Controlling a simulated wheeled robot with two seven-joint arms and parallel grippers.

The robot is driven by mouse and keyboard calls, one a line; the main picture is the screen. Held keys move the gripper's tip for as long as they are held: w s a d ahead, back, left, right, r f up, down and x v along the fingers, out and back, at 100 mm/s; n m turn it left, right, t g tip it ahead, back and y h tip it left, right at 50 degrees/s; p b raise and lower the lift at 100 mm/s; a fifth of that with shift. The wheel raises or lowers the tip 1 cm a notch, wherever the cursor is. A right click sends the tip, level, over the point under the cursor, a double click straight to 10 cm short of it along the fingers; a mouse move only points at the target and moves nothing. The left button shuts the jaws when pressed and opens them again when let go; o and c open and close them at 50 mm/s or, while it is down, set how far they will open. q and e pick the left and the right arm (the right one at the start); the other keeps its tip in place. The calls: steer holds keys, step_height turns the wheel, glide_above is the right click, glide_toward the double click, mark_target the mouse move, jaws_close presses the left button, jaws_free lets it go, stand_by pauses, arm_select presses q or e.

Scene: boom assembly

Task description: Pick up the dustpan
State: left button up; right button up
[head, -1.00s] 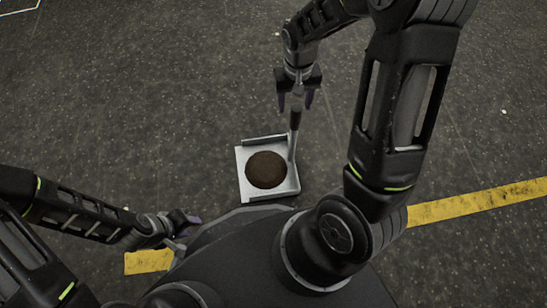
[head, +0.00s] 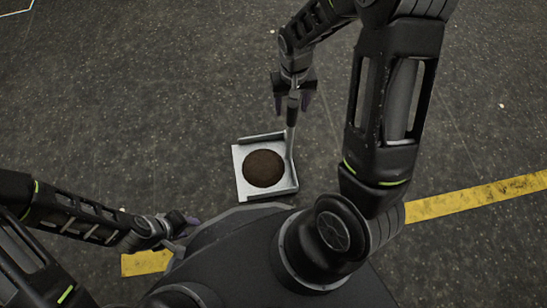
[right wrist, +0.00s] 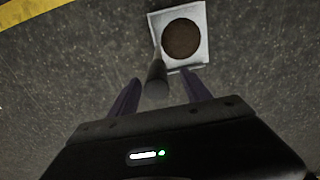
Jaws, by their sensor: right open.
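The dustpan (head: 243,184) is a pale grey square pan on the floor in front of my base, with a round pile of brown dirt (head: 263,168) in it. Its handle (head: 291,141) rises from the right side toward my right gripper (head: 292,106). In the right wrist view the dustpan (right wrist: 203,57) is at the top, and the dark handle end (right wrist: 156,80) lies between the two spread fingers of my right gripper (right wrist: 160,92), nearer the left one. The fingers are open, with gaps beside the handle. My left gripper (head: 187,222) is at lower left, away from the dustpan; its fingers are too small to read.
The dark speckled floor around the dustpan is clear. A tiny white speck (head: 501,106) lies at far right.

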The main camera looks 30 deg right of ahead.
mark_target(292, 115)
steer(key=f+b, duration=0.1)
steer(key=f, duration=0.1)
steer(key=f+b, duration=0.1)
steer(key=f, duration=0.1)
steer(key=shift+s+d+f, duration=0.1)
steer(key=shift+d+f, duration=0.1)
steer(key=shift+f, duration=0.1)
jaws_close()
stand_by(0.6)
stand_by(0.8)
steer(key=shift+r, duration=0.15)
